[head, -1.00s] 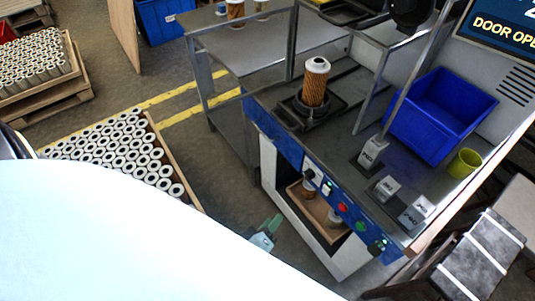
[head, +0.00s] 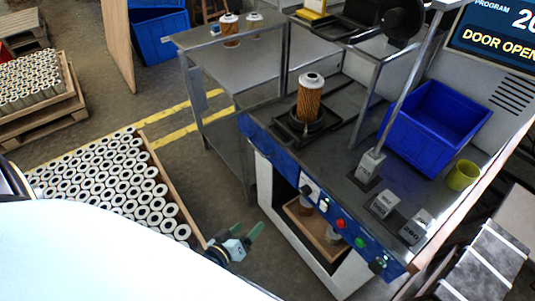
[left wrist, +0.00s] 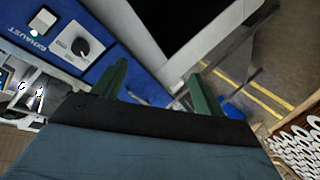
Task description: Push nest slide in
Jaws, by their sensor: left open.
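The nest slide (head: 291,130) is a dark plate with a round nest on the worktop at the machine's left. An amber pleated filter cartridge (head: 310,98) with a white top stands upright in the nest. My left gripper (head: 254,237) has green fingers and hangs below the machine's front panel, apart from the slide. In the left wrist view my left gripper (left wrist: 158,92) is open and empty, facing the blue panel. My right gripper does not show.
The blue front panel (head: 268,146) carries knobs and coloured buttons. A blue bin (head: 436,122), an olive cup (head: 463,175) and grey labelled blocks (head: 383,203) stand on the worktop. A crate of white-topped cartridges (head: 172,192) is at the left. A screen (head: 500,28) reads "DOOR OPEN".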

